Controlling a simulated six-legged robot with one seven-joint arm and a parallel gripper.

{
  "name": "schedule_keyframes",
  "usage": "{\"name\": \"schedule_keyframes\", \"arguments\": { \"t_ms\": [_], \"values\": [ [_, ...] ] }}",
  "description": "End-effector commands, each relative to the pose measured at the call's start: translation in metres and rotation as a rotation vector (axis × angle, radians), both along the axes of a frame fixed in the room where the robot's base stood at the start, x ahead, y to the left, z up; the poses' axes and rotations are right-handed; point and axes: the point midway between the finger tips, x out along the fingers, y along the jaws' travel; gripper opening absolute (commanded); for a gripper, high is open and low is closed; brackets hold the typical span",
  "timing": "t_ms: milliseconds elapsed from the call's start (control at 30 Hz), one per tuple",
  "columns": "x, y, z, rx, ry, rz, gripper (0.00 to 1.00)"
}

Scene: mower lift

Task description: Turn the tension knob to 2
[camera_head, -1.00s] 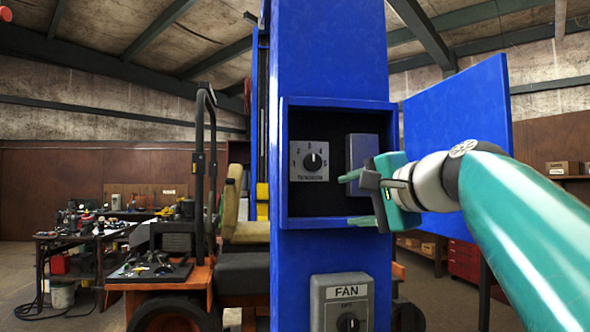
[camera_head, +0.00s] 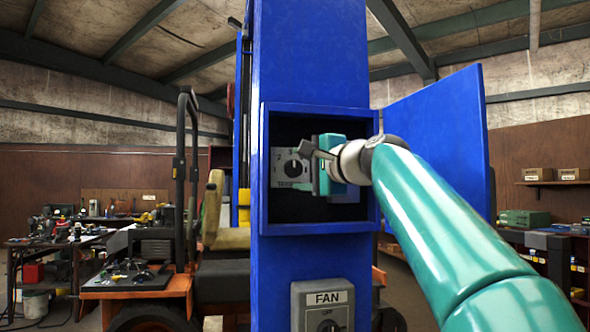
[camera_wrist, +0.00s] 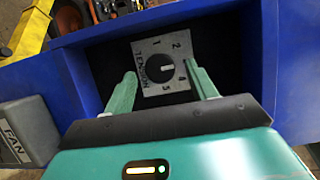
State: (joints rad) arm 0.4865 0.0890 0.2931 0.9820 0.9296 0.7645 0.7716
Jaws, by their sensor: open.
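The tension knob (camera_head: 293,168) is a round black dial on a grey numbered plate inside the open blue box. In the wrist view the knob (camera_wrist: 160,68) has a white mark pointing right, toward where the 3 lies, which a finger hides. The 1, 2, 4 and 5 show around it. My gripper (camera_head: 305,169) is inside the box in front of the plate and covers its right part. In the wrist view my gripper (camera_wrist: 159,73) is open, one green finger on each side of the knob. I cannot tell whether they touch it.
The box walls (camera_head: 262,215) surround my gripper closely. The open blue door (camera_head: 440,135) stands at the right behind my arm. A grey FAN box (camera_head: 322,300) with a dial sits below. A forklift with a seat (camera_head: 225,235) and a cluttered bench are at left.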

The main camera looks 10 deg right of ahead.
Motion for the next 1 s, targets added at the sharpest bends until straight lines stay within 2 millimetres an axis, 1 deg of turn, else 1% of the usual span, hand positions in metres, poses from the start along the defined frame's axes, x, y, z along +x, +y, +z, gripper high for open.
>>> {"name": "schedule_keyframes", "arguments": {
  "t_ms": [33, 133, 300, 467, 500, 533, 667, 700, 733, 1000],
  "values": [
    [0.007, 0.002, -0.001, 0.000, 0.000, 0.002, 0.57],
    [0.015, 0.006, 0.000, 0.000, 0.000, 0.001, 0.57],
    [0.019, 0.008, 0.000, 0.000, -0.001, -0.001, 0.57],
    [0.019, 0.007, 0.000, 0.000, -0.001, -0.001, 0.57],
    [0.019, 0.007, 0.000, 0.000, 0.000, -0.001, 0.55],
    [0.019, 0.008, 0.000, 0.000, 0.000, -0.001, 0.49],
    [0.019, 0.007, 0.000, 0.000, 0.000, -0.001, 0.24],
    [0.019, 0.007, 0.000, 0.000, 0.000, -0.001, 0.16],
    [0.019, 0.007, 0.000, 0.000, 0.000, -0.001, 0.13],
    [0.019, 0.007, 0.000, -0.021, -0.001, -0.002, 0.13]
  ]
}}
